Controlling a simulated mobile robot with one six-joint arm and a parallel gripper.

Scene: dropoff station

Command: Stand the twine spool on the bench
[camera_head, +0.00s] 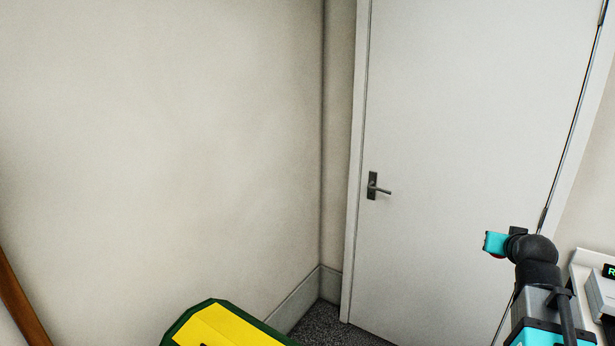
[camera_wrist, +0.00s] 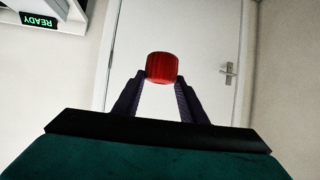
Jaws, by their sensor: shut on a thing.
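My gripper (camera_wrist: 160,82) is shut on a red, rounded spool (camera_wrist: 162,67) in the wrist view. The spool sits between the two dark fingertips, with its upper part standing out past them. In the head view my gripper (camera_head: 497,243) is at the right, in front of the door, and only a sliver of red shows under its teal part. The spool is held in the air, with no surface touching it in view. I cannot make out the bench for certain in either view.
A white closed door (camera_head: 450,150) with a dark lever handle (camera_head: 373,186) stands ahead. At the right edge a pale unit (camera_head: 582,268) carries a lit display (camera_head: 610,271); the wrist view shows its sign (camera_wrist: 39,20) reading READY, upside down. A brown post (camera_head: 18,300) stands at far left.

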